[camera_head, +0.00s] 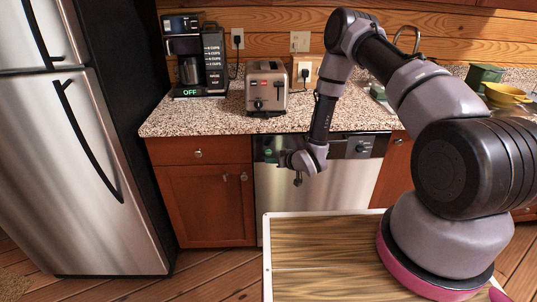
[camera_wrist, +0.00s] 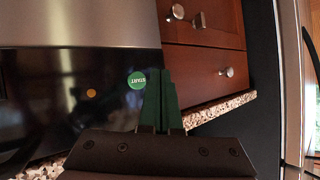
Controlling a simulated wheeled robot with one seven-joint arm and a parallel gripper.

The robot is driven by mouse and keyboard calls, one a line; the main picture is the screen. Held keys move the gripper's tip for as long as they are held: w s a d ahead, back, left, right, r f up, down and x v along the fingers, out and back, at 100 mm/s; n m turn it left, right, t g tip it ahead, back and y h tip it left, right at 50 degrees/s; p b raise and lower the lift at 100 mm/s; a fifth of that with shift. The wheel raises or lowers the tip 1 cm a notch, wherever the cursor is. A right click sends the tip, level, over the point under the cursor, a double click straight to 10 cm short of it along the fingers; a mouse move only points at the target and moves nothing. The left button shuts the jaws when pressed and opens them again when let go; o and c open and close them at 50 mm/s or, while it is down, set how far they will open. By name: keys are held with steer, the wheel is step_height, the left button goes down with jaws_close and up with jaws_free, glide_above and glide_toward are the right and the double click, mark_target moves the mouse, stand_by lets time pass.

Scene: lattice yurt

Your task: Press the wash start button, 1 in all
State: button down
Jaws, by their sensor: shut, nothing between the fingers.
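The wash start button is a round green disc marked START in the wrist view (camera_wrist: 136,80), on the glossy black control panel (camera_wrist: 60,90) of the dishwasher (camera_head: 310,195). In the head view it is a small green spot (camera_head: 268,153) at the left end of the panel. My gripper (camera_head: 281,159) is in front of the panel, just right of the button in that view. In the wrist view its green fingers (camera_wrist: 158,74) are together, empty, with the tips beside the button's right edge. I cannot tell whether they touch the panel.
A granite counter (camera_head: 220,118) runs above the dishwasher, holding a coffee maker (camera_head: 196,58) and a toaster (camera_head: 267,90). A red-brown cabinet (camera_head: 205,205) adjoins on the left, then a steel fridge (camera_head: 85,190). A wood-grain board (camera_head: 320,255) with a white rim is in front.

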mark_target(266, 154)
steer(key=shift+w, duration=1.45)
steer(key=shift+w, duration=0.1)
stand_by(0.9)
steer(key=shift+w, duration=0.3)
steer(key=shift+w+a, duration=0.1)
steer(key=shift+w, duration=0.35)
stand_by(0.8)
steer(key=shift+s, duration=0.85)
steer(key=shift+s, duration=2.5)
steer(key=shift+r, duration=0.1)
